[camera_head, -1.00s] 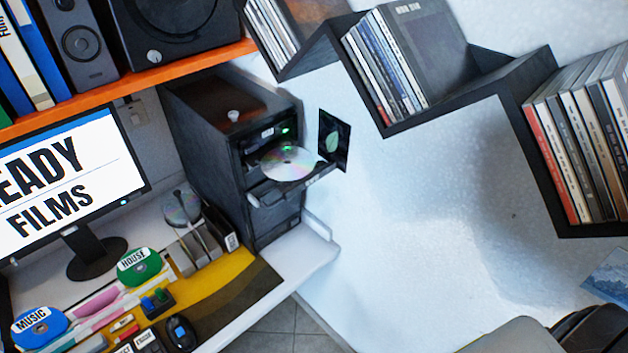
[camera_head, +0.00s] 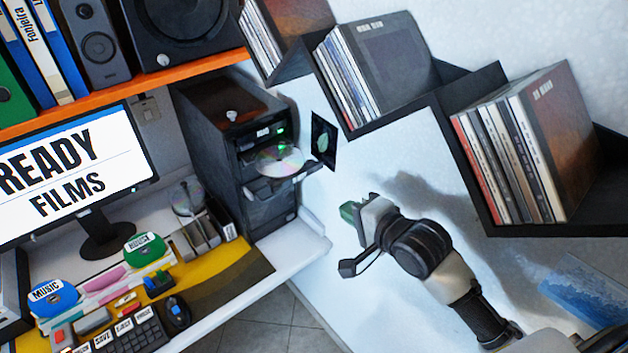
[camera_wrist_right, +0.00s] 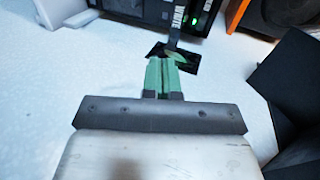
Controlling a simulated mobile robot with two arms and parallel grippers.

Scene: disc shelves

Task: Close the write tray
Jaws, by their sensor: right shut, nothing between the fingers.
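The write tray (camera_head: 308,172) sticks out of the front of a dark tower (camera_head: 215,150) in the head view. A shiny disc (camera_head: 278,160) lies on it. In the right wrist view a "WRITE" label (camera_wrist_right: 178,15) shows on the tower front, near a green light. My right gripper (camera_head: 350,212), with green fingertips, is below and to the right of the tray in the head view, apart from it. It is shut and empty, and its fingers (camera_wrist_right: 165,75) point toward the tower in the wrist view. My left gripper is not in view.
A dark card with a leaf (camera_head: 324,141) is on the wall by the tray. Black zigzag shelves (camera_head: 470,95) with disc cases are at upper right. A desk (camera_head: 290,248) with a monitor (camera_head: 75,165) and keyboard is at left.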

